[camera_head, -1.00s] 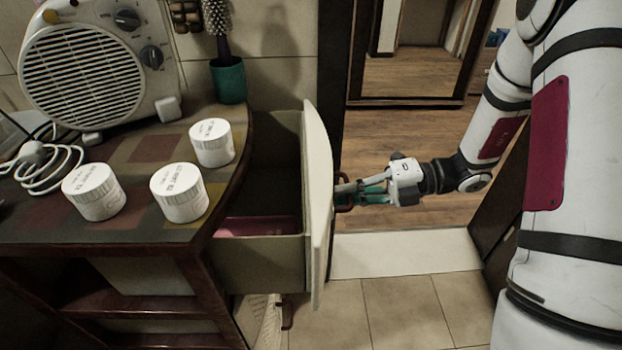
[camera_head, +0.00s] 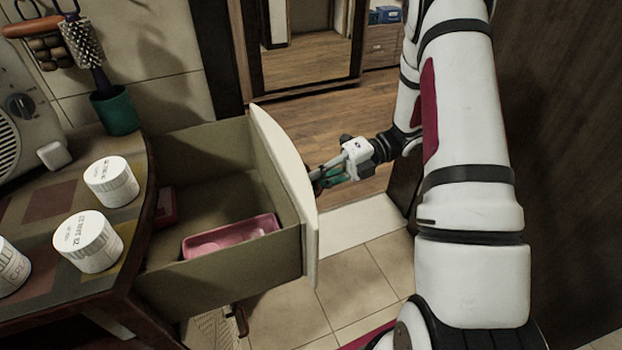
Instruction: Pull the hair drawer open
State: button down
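The hair drawer (camera_head: 230,262) stands well out from the curved cabinet on the left. Its pale curved front (camera_head: 287,180) faces right. Inside lie a pink tray (camera_head: 232,236) and a second pinkish-red item (camera_head: 165,206) further back. My gripper (camera_head: 318,180) is at the outer side of the drawer front, at handle height. The handle and the fingertips are mostly hidden behind the front's edge, so I cannot see whether the fingers are closed on the handle.
The cabinet top (camera_head: 50,200) holds several white jars (camera_head: 88,241), a green cup (camera_head: 114,110) with a round brush, and a white heater (camera_head: 18,120) at the left edge. Tiled floor (camera_head: 375,275) is open below the drawer. A dark wooden panel (camera_head: 560,150) stands at the right.

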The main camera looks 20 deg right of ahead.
jog(key=c, duration=1.7)
grip_release()
jog(key=v, duration=1.2)
